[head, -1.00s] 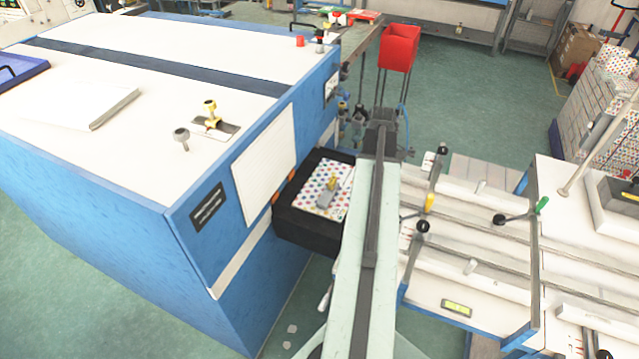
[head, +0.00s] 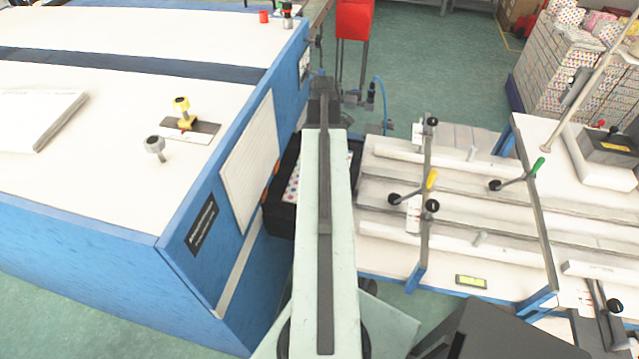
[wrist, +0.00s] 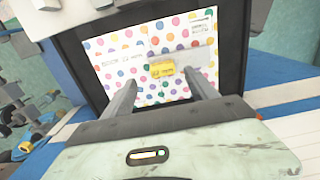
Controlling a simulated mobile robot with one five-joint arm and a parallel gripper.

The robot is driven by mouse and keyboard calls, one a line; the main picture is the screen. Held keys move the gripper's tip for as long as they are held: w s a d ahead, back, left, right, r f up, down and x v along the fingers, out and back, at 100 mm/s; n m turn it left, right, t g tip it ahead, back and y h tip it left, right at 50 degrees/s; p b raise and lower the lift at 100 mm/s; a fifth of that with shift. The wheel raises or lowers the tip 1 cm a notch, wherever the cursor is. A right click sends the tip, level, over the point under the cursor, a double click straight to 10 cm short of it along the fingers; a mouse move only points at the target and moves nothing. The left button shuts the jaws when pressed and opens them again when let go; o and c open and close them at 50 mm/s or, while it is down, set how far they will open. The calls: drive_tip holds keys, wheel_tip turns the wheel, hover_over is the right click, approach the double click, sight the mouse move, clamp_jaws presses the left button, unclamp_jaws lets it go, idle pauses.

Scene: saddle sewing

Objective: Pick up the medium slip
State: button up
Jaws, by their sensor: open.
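In the wrist view a small yellow piece (wrist: 164,70) stands on a pale grey plate (wrist: 190,58). I take this to be the medium slip, but no label confirms it. It lies on a white sheet with coloured dots (wrist: 110,48) inside a black tray (wrist: 232,50). My gripper (wrist: 160,80) is open, with one finger on each side of the yellow piece and nothing clamped. I cannot tell how high the fingertips are above it. In the head view my arm hides the slip and gripper; only a strip of dotted sheet (head: 292,186) shows in the tray.
A big blue and white machine (head: 200,235) stands left of the tray. A white-topped feeder table with rails (head: 450,210) is close on the right. Dotted boxes (head: 565,75) are stacked at the back right.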

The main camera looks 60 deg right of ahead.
drive_tip(key=f+b, duration=0.5)
drive_tip(key=shift+a+f, duration=0.15)
drive_tip(key=shift+a, duration=0.1)
drive_tip(key=shift+w, duration=0.1)
drive_tip(key=shift+r, duration=0.2)
clamp_jaws()
